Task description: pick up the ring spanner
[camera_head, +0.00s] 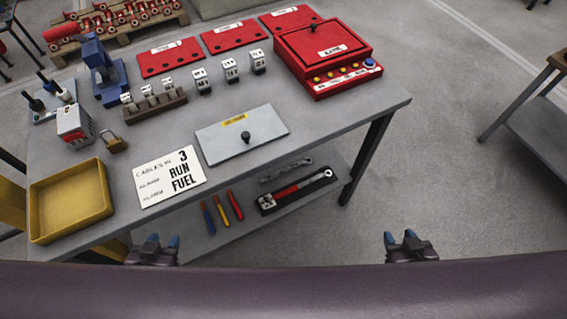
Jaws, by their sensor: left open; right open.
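A grey metal spanner (286,170), which looks like the ring spanner, lies on the lower shelf (185,240) of the grey table. It is beside a red-handled tool (298,189) in a black tray, and the tabletop edge is just above it in the picture. My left gripper (153,241) is open and empty at the bottom of the view, to the lower left of the spanner. My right gripper (408,241) is open and empty over the floor, to the lower right of the spanner. Neither gripper touches anything.
Several coloured-handled screwdrivers (221,210) lie on the shelf left of the spanner. The tabletop (345,117) overhangs the shelf, and a dark table leg (367,160) stands to its right. A yellow tray (70,200) sits at the table's front left.

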